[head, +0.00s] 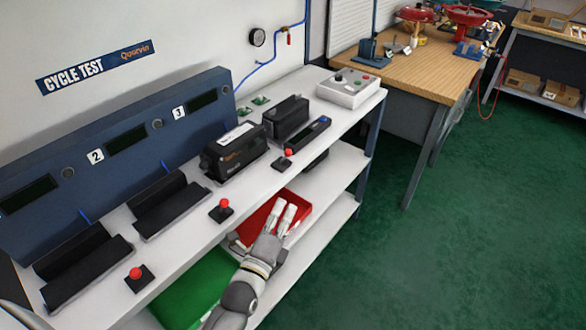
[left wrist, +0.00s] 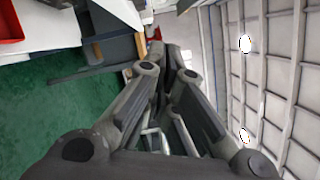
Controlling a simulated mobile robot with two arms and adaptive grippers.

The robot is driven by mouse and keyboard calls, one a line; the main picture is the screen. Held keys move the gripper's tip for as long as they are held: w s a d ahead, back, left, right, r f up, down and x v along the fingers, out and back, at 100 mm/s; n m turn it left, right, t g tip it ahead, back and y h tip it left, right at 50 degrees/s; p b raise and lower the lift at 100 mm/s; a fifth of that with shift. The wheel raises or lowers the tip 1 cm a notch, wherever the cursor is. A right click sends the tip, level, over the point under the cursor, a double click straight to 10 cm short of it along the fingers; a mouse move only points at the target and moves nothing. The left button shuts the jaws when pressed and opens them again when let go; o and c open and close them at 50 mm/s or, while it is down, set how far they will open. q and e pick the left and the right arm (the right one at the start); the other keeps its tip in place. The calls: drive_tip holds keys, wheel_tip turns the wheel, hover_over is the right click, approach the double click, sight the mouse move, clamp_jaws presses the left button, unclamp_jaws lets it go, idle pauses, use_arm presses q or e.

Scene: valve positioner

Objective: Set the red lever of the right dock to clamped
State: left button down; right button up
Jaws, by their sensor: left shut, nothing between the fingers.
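The right dock sits below the number 3 display, and a black positioner (head: 235,152) with a white label lies on it. Its red lever (head: 288,153) is a red knob on a small black base at the bench's front edge; I cannot tell its setting. Two more red levers stand in front of the middle dock (head: 221,206) and the left dock (head: 135,272). My left gripper (head: 284,215) is shut and empty, in front of the bench and below the right lever in the picture. Its fingers also show in the left wrist view (left wrist: 170,62). My right gripper is not seen.
A red bin (head: 264,212) and a green bin (head: 193,292) are on the lower shelf. A black box (head: 286,118), a dark handheld device (head: 308,135) and a grey control box (head: 348,89) stand right of the positioner. The green floor is clear at right.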

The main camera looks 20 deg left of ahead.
sight(285, 157)
use_arm(q)
drive_tip(key=shift+w, duration=0.15)
drive_tip(key=shift+w+a+r+p, duration=0.3)
drive_tip(key=shift+w+r, duration=0.1)
drive_tip(key=shift+w, duration=1.7)
drive_tip(key=shift+w+a+r+p, duration=0.25)
drive_tip(key=shift+w+a+r, duration=0.15)
drive_tip(key=shift+w, duration=1.65)
drive_tip(key=shift+w+a+r+p, duration=0.25)
drive_tip(key=shift+w+r, duration=0.2)
drive_tip(key=shift+w, duration=1.65)
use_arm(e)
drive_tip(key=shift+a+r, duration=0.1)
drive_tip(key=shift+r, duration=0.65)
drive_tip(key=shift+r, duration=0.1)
